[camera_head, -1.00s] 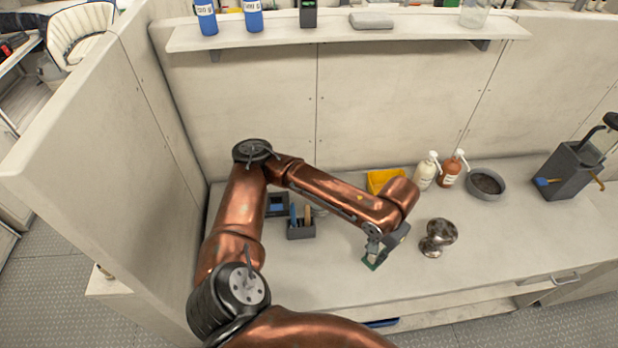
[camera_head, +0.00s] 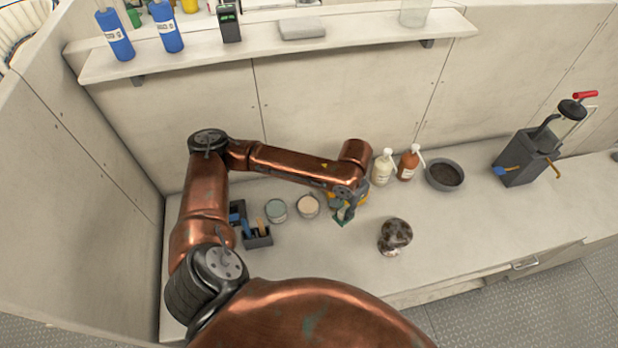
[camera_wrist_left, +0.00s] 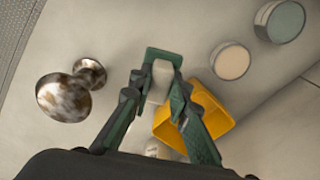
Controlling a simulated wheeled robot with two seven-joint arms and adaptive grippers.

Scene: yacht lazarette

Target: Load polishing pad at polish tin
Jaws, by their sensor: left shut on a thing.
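My left gripper (camera_head: 345,205) is shut on a small pad with a green face and a pale block-like body (camera_wrist_left: 161,80), probably the polishing pad. In the head view the green edge of the pad (camera_head: 342,221) shows below the fingers, over the bench. Two round tins stand left of the gripper: a cream-topped tin (camera_head: 308,206) and a grey-teal-topped tin (camera_head: 277,210). They also show at the upper right of the wrist view, the cream tin (camera_wrist_left: 231,62) nearer the pad than the teal tin (camera_wrist_left: 280,21). I cannot tell which is the polish tin. My right gripper is not in view.
A stained metal knob-shaped fitting (camera_head: 395,237) stands right of the gripper. A yellow bin (camera_wrist_left: 222,120) is close behind the fingers. Two pump bottles (camera_head: 383,168), a grey bowl (camera_head: 445,175) and a dark caddy (camera_head: 257,237) stand on the bench. The bench front right is clear.

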